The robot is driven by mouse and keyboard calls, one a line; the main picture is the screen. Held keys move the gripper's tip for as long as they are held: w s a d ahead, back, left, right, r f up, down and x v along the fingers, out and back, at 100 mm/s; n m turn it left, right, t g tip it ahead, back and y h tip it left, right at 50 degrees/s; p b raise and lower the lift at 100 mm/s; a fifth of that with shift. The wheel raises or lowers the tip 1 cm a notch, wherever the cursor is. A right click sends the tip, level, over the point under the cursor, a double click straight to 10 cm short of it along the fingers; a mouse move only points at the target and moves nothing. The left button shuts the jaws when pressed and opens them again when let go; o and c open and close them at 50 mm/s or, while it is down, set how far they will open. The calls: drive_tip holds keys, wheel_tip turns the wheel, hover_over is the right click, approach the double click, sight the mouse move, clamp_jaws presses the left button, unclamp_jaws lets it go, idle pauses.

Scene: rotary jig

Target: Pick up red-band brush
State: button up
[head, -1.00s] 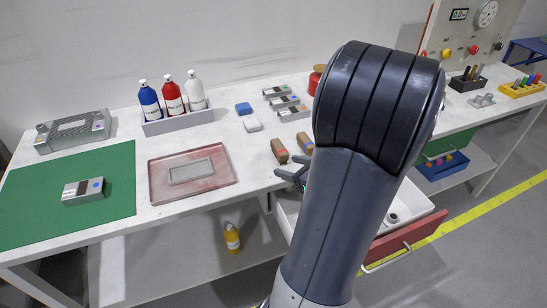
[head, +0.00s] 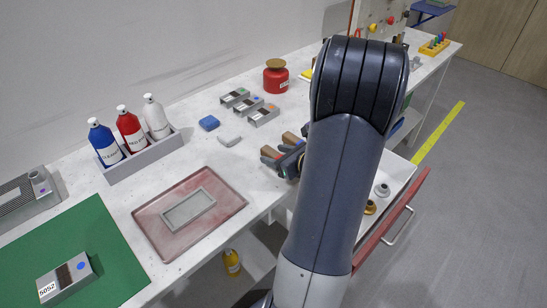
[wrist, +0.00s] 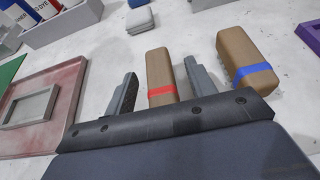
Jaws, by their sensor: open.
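The red-band brush (wrist: 159,68) is a brown block with a red stripe, lying on the white bench. In the wrist view it lies between the two open fingers of my gripper (wrist: 163,90), with a gap visible on each side. Its near end is hidden behind the gripper body. In the head view the brush (head: 269,152) shows only as a small brown end beside my gripper (head: 282,161). A similar brush with a blue band (wrist: 238,50) lies just right of the right finger.
A red tray (head: 150,222) lies left of my gripper. A blue block (head: 209,123) and a pale block (head: 229,140) lie behind it. Several grey boxes (head: 250,106) and a red canister (head: 276,78) stand farther back. An open drawer (head: 398,215) juts out below the bench.

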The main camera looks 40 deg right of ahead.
drive_tip(key=shift+c, duration=0.5)
drive_tip(key=c, duration=1)
